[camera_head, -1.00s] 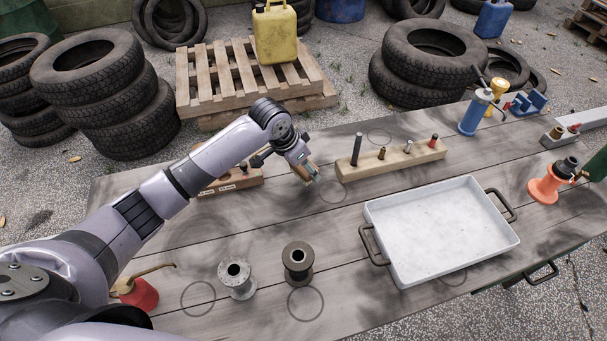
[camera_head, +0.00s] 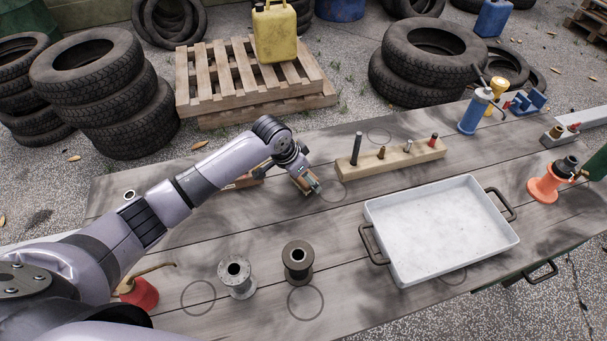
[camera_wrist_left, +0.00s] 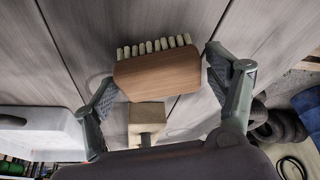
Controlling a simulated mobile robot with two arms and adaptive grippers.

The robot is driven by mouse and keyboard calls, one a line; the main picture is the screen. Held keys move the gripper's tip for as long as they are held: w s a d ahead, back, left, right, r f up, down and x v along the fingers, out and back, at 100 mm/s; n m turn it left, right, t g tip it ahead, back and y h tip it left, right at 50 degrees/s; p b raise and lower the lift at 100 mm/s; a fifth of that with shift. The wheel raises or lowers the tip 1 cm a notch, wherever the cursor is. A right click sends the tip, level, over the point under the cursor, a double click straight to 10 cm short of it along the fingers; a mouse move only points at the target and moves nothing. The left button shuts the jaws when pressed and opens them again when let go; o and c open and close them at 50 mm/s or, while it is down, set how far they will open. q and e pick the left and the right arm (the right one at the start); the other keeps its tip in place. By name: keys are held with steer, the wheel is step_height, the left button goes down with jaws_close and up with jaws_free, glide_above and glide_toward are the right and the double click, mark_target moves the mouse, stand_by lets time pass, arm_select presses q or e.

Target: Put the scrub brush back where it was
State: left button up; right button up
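The scrub brush has a brown wooden body and a row of pale bristles; it shows in the left wrist view (camera_wrist_left: 158,75) between the two fingers. My left gripper (camera_head: 310,187) is over the table, left of the peg block; it also shows in the left wrist view (camera_wrist_left: 160,80). In the head view the brush is small and mostly hidden by the gripper. A drawn circle (camera_head: 333,191) lies just right of the fingertips. My right gripper is not in view.
A wooden peg block (camera_head: 392,160) stands right of the gripper, and a white tray (camera_head: 440,230) is at the front right. Two spools (camera_head: 298,262) and a red oil can (camera_head: 140,292) stand at the front left. The boards between are clear.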

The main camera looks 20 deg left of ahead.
arm_select(q)
steer(key=shift+o, duration=0.2)
steer(key=v, duration=1.2)
